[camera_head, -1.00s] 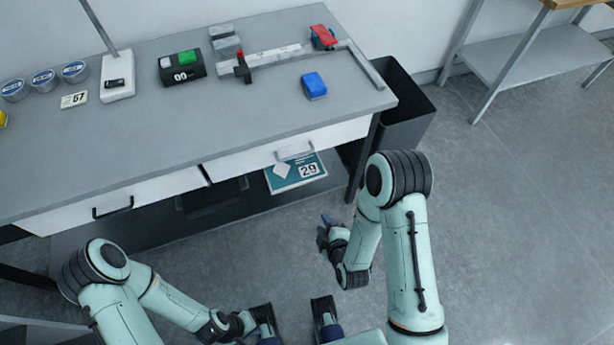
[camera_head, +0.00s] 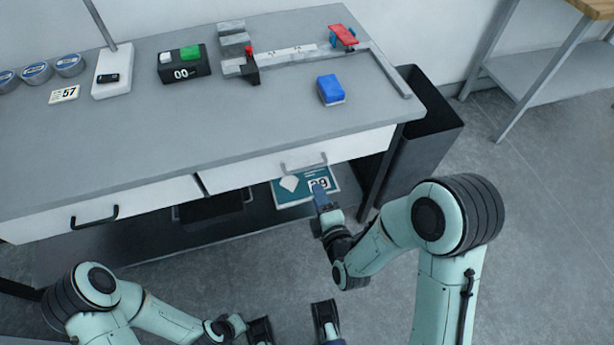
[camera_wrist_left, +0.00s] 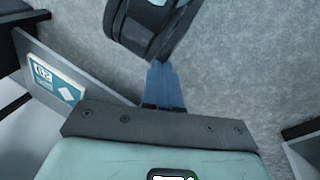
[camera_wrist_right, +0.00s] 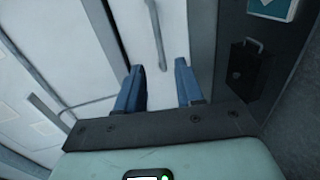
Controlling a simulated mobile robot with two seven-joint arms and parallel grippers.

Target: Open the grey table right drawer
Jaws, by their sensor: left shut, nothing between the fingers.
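The grey table (camera_head: 270,110) has two white drawers under its top. The right drawer (camera_head: 245,174) looks shut, with a light grey bar handle (camera_head: 304,165) on its front. My right gripper (camera_head: 322,203) is in front of and below this handle in the head view. In the right wrist view its blue fingers (camera_wrist_right: 160,85) are open and empty, pointing at the white drawer front, with the handle (camera_wrist_right: 157,35) ahead of the gap and apart from the fingers. My left gripper (camera_wrist_left: 163,85) is shut and empty, low over the floor, away from the drawer.
The left drawer (camera_head: 150,205) has a black handle (camera_head: 95,218) and looks shut. A teal calendar-like sign (camera_head: 290,190) and a dark case (camera_head: 212,206) are under the table. A dark bin (camera_head: 425,140) stands at the table's right end. Floor to the right is clear.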

